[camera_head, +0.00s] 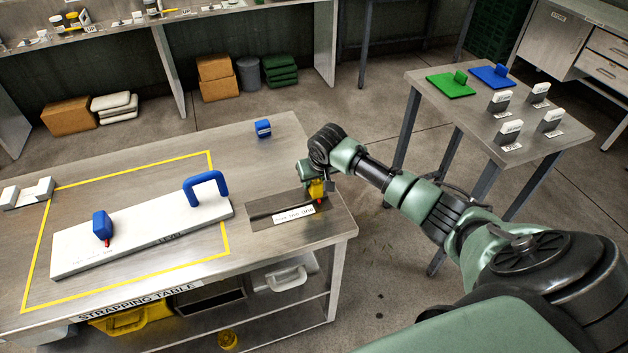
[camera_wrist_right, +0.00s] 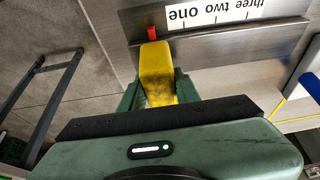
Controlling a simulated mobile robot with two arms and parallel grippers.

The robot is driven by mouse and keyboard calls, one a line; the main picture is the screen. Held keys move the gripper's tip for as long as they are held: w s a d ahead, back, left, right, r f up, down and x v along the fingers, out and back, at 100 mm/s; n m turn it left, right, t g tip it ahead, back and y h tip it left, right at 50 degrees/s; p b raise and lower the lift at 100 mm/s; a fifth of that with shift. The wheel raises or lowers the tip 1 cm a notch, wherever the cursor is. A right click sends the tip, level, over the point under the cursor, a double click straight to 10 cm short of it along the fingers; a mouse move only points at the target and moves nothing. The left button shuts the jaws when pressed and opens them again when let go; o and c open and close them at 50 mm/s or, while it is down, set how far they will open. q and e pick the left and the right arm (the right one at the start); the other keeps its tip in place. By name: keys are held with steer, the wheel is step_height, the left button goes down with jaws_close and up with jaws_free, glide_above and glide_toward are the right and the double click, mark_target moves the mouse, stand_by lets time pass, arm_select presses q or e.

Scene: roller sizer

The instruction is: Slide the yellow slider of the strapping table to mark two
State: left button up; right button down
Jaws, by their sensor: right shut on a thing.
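The yellow slider (camera_head: 318,189) stands at the right end of a dark track plate (camera_head: 262,208) on the strapping table (camera_head: 285,140). My right gripper (camera_head: 310,184) is shut on the slider. In the right wrist view the yellow slider (camera_wrist_right: 155,62) sits between the fingers of my right gripper (camera_wrist_right: 152,95). The strip also shows in the head view (camera_head: 293,215). My left gripper is out of view.
A white board (camera_head: 150,235) with a blue handle (camera_head: 207,185) and a blue knob (camera_head: 102,225) lies left of the track. A small blue block (camera_head: 263,128) stands behind it. A side table (camera_head: 480,110) with plates and blocks stands at the right.

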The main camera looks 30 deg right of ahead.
steer(key=a, duration=0.2)
steer(key=w+a+p, duration=0.1)
steer(key=a, duration=0.2)
steer(key=w+a+p, duration=0.1)
steer(key=a, duration=0.2)
steer(key=shift+d, duration=0.1)
steer(key=c, duration=1)
jaws_free()
steer(key=shift+v, duration=3.9)
steer(key=shift+s, duration=0.1)
